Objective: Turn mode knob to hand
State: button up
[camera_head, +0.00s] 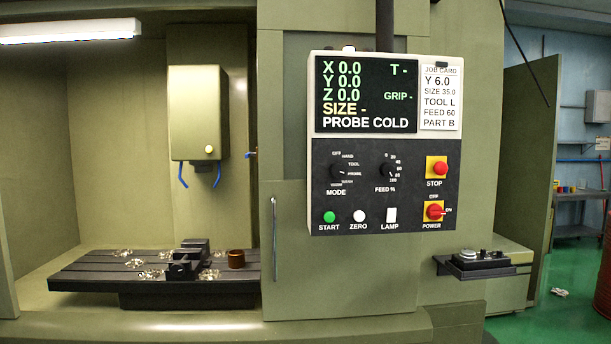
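The mode knob (338,171) is a small black dial at the left of the black control panel (385,222). Its labels run from OFF at the top through HAND, TOOL and PROBE on the right to smaller words below. Its light pointer mark seems to face right, toward PROBE, though it is small. The HAND label (348,156) is above the knob, slightly right. The display (366,95) above the panel is lit and reads X 0.0, Y 0.0, Z 0.0, SIZE - and PROBE COLD. My gripper is not in view.
The panel also holds a feed knob (388,171), a stop button (438,168), a red power switch (434,211), and start (329,217), zero (359,216) and lamp (391,215) buttons. A tray (480,262) juts out below right. Nothing blocks the panel's front.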

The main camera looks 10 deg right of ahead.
aim_at(337, 170)
jog(key=z, duration=0.15)
jog(key=i, duration=0.9)
jog(key=u, duration=0.05)
